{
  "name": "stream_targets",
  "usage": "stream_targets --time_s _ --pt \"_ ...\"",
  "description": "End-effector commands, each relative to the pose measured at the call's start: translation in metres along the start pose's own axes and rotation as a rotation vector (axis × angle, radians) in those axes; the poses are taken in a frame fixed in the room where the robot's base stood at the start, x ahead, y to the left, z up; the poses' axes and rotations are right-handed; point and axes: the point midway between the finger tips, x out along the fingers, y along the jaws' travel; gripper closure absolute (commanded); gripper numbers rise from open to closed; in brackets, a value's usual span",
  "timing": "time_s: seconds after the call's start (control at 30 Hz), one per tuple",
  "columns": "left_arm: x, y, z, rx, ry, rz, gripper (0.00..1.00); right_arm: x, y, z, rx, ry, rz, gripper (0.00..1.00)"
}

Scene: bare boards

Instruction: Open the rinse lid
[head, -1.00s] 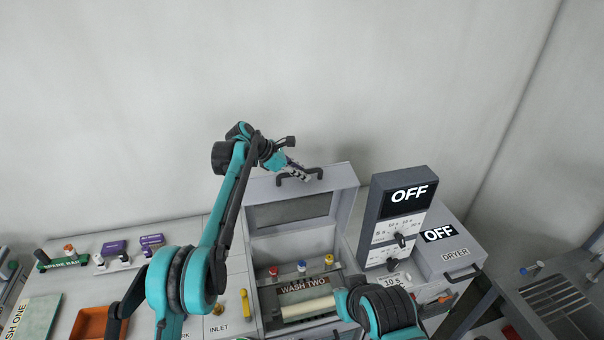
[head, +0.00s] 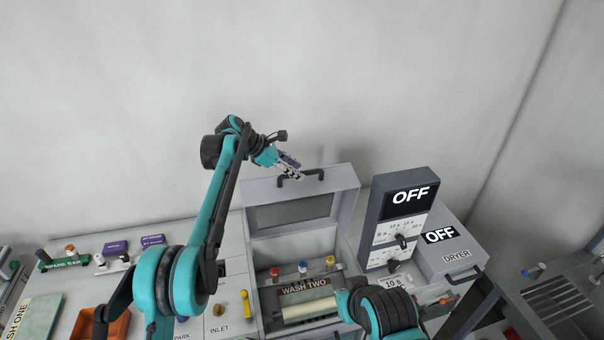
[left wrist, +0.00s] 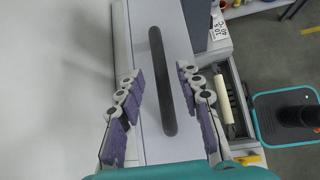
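A grey box with a raised lid (head: 345,190) stands in the middle of the head view. The lid is upright and has a dark window. No rinse label is readable on it. Its dark bar handle (head: 300,175) is at the top edge, and the handle also shows in the left wrist view (left wrist: 160,85). My left gripper (head: 290,164) is just above and behind the handle. In the left wrist view its purple-padded fingers (left wrist: 160,74) are spread apart on either side of the handle, without visible contact. My right gripper is out of view.
The open box holds a pale roller (head: 308,309), a WASH TWO label (head: 305,287) and several coloured knobs. A control box reading OFF (head: 408,197) and the dryer (head: 455,255) stand to the right. An orange tray (head: 113,325) is at the lower left.

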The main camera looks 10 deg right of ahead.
Motion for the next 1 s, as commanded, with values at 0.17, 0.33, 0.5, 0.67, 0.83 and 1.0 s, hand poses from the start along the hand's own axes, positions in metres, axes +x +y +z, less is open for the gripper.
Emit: stream_targets --time_s 0.17,0.33,0.5,0.67,0.83,1.0 --pt "-0.042 0.001 -0.001 -0.002 0.000 0.002 0.64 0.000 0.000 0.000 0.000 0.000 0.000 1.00" --pt "-0.069 0.001 -0.001 -0.001 0.000 0.002 0.64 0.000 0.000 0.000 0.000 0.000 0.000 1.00" --pt "-0.080 0.001 0.000 -0.001 0.000 0.001 0.64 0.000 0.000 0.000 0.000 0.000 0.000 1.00" --pt "-0.081 0.001 0.000 0.000 0.000 0.000 0.64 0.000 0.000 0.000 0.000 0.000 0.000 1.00" --pt "-0.081 0.000 -0.001 0.004 0.002 0.002 0.64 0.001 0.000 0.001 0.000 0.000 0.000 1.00" --pt "-0.088 -0.015 -0.021 0.103 0.049 0.031 0.64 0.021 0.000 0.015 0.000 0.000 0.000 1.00"
